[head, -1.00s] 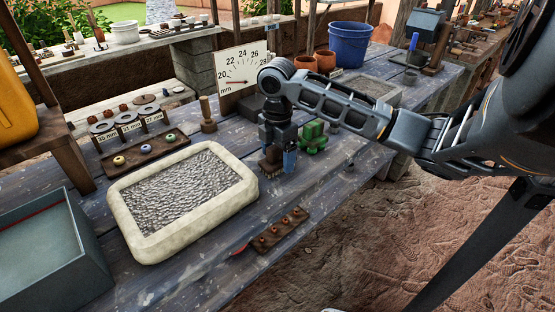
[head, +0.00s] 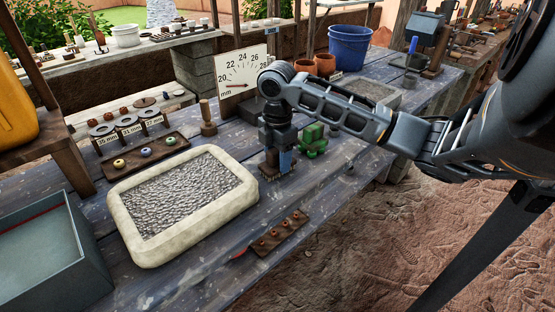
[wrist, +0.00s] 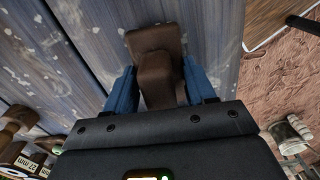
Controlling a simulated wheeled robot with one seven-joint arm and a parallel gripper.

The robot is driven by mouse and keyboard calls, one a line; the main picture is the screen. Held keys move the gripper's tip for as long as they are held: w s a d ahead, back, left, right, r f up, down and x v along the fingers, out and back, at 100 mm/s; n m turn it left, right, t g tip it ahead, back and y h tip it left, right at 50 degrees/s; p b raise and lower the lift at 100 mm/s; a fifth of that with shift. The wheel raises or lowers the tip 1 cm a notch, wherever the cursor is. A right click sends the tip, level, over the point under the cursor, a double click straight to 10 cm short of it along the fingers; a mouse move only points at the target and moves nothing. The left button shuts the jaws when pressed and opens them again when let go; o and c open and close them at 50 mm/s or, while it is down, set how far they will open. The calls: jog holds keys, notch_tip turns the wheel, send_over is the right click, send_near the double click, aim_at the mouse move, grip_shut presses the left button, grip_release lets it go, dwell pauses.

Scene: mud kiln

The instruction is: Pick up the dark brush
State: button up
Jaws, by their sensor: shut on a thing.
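The dark brush (wrist: 155,45) is a brown block with a narrower raised grip, seen from above in the wrist view. My gripper (wrist: 160,92) has its blue fingers on both sides of that grip and is shut on it. In the head view the brush (head: 270,171) shows low under my gripper (head: 279,163), at the tabletop beside the right rim of the stone tray. Whether its underside touches the table cannot be told. The fingers hide part of the brush in the head view.
The pale stone tray (head: 124,222) of grey material stands left of my gripper. A green object (head: 312,140) stands close on its right. A wooden strip with small knobs (head: 278,236) lies in front. A dial board (head: 243,84) and a wooden peg (head: 207,120) stand behind.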

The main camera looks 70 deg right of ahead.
notch_tip(320, 180, up, 28)
jog(key=p, duration=0.2)
